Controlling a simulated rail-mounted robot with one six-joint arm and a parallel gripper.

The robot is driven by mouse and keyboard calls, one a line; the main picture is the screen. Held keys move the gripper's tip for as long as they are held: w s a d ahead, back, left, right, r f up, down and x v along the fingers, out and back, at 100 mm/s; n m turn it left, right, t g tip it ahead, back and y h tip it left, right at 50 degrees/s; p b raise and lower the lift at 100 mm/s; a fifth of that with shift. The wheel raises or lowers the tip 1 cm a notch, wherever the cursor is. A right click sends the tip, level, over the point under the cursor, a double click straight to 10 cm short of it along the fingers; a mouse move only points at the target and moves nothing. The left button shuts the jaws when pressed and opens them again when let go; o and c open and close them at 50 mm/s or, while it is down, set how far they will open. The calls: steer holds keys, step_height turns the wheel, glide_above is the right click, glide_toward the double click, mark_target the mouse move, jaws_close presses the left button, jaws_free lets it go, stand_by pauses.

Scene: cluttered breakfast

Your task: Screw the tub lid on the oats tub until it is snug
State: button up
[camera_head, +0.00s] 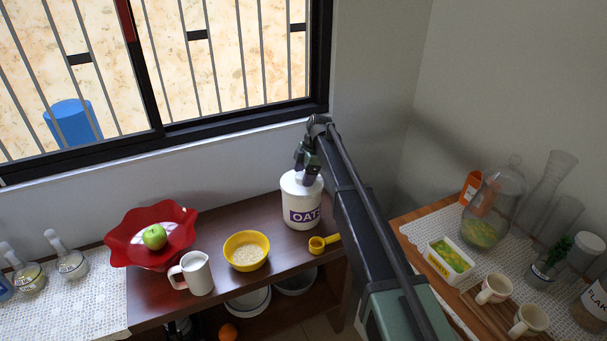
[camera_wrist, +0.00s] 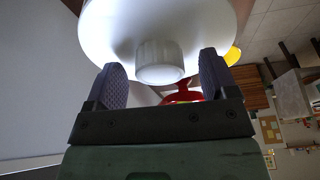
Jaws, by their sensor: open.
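The white oats tub (camera_head: 301,215), with a purple OATS label, stands upright on the dark wooden counter below the window. The white tub lid (camera_head: 292,184) sits on top of it; how tightly it is seated cannot be told. In the wrist view the lid (camera_wrist: 110,28) fills the top, with its round knob (camera_wrist: 160,62) in the centre. My gripper (camera_head: 307,178) is open just above the lid. In the wrist view the fingers of my gripper (camera_wrist: 160,78) are to either side of the knob, with gaps on both sides. My gripper hides part of the lid in the head view.
The window wall is close behind. Glassware crowds the right table (camera_head: 415,229).

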mark_target(302, 175)
steer(key=p+v, duration=0.9)
steer(key=v, duration=0.1)
steer(key=shift+r, duration=0.25)
steer(key=shift+d, duration=0.1)
steer(key=shift+f, duration=0.1)
steer(key=shift+c, duration=0.8)
steer(key=a+h, duration=0.1)
steer(key=s+a+f+h, duration=0.1)
steer(key=a+n+t+h, duration=0.1)
steer(key=shift+s+a+f, duration=0.15)
steer(key=shift+s+a, duration=0.15)
steer(key=shift+a, duration=0.05)
steer(key=shift+w+d+f+b, duration=0.1)
steer(key=shift+d+f+b, duration=0.05)
steer(key=shift+b, duration=0.15)
step_height(302, 175, down, 9)
steer(key=b, duration=0.8)
steer(key=shift+b, duration=0.4)
